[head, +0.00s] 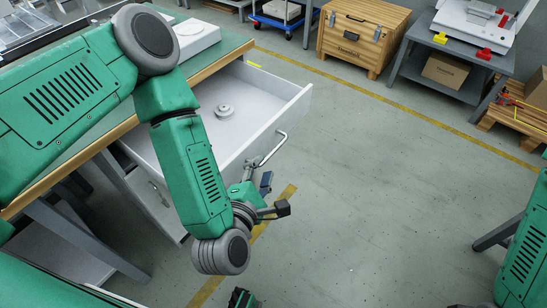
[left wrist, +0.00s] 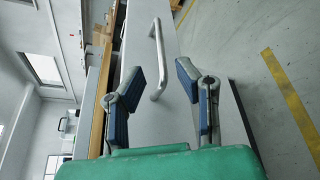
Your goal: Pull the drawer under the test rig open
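The white drawer (head: 287,118) stands pulled well out from under the green-topped workbench (head: 222,43). A small pale round part (head: 224,111) lies inside it. The metal bar handle (head: 275,148) is on the drawer's front and also shows in the left wrist view (left wrist: 161,60). My left gripper (head: 259,176) is at the handle's near end. In the left wrist view my left gripper (left wrist: 159,82) is open, with its blue-padded fingers apart on either side of the handle's near end. I see no finger closed on the handle. My right gripper is not clearly in view.
A white device (head: 195,36) sits on the bench top. The grey floor (head: 370,160) in front of the drawer is clear, with yellow lines. A wooden crate (head: 361,34) and a grey table (head: 445,82) stand at the back.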

